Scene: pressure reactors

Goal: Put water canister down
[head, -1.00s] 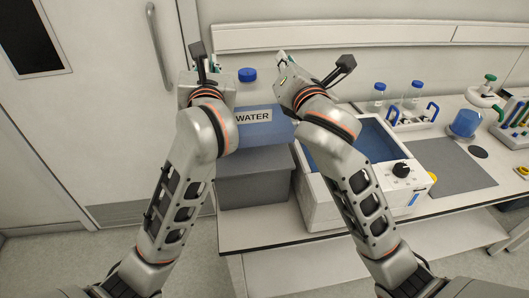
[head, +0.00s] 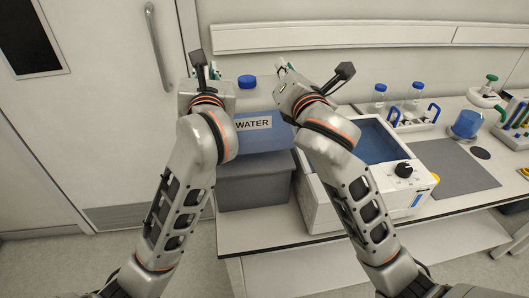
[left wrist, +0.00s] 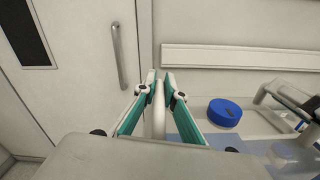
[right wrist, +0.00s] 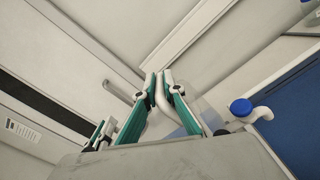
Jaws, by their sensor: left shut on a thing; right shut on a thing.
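The water canister (head: 262,140) is a translucent blue container with a blue cap (head: 247,82) and a label reading WATER. It is upright between my arms, directly over a grey box (head: 252,187); I cannot tell whether it touches the box. My left gripper (head: 214,70) is shut on a white handle of the canister, seen between the fingers in the left wrist view (left wrist: 159,80). My right gripper (head: 283,68) is shut on the other white handle, seen in the right wrist view (right wrist: 162,80). My arms hide the canister's sides.
A white water bath (head: 320,212) with a blue basin stands right of the grey box on the bench (head: 262,238). Bottles in a rack (head: 410,122) and a blue-filled flask (head: 467,124) stand further right. A door (head: 95,130) is at left, a wall behind.

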